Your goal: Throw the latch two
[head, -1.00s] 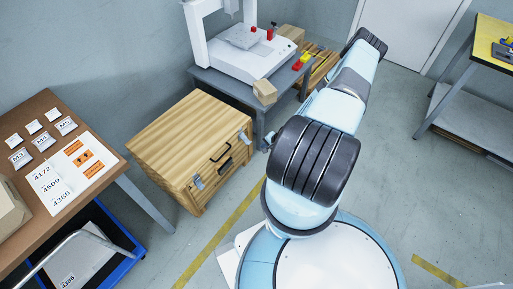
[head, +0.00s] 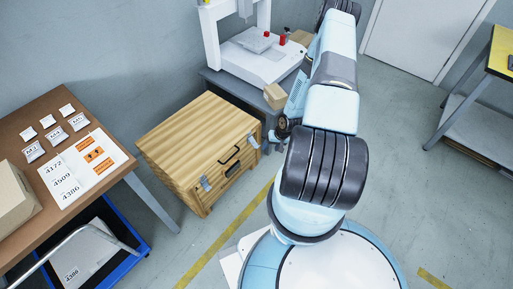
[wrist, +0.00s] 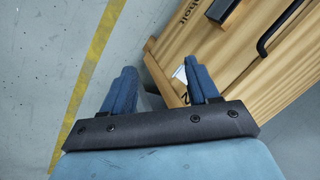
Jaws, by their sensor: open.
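A wooden crate (head: 185,140) stands on the floor, with a metal latch (head: 205,184) at the left of its front and another latch (head: 252,141) at the right. I see no number on either latch. My gripper (head: 283,130) is just right of the crate's right end, partly hidden by my arm. In the wrist view its two blue fingers (wrist: 162,88) are apart with nothing held. A small pale metal piece (wrist: 180,74), seemingly part of a latch, shows beside the right finger, which partly hides it. The crate front (wrist: 240,62) fills the right side there.
A black handle (head: 229,160) sits on the crate's front. A grey bench (head: 232,88) with a white gantry machine (head: 255,62) stands behind the crate. A brown table (head: 25,125) is at left. The floor before the crate, with a yellow line (head: 225,240), is clear.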

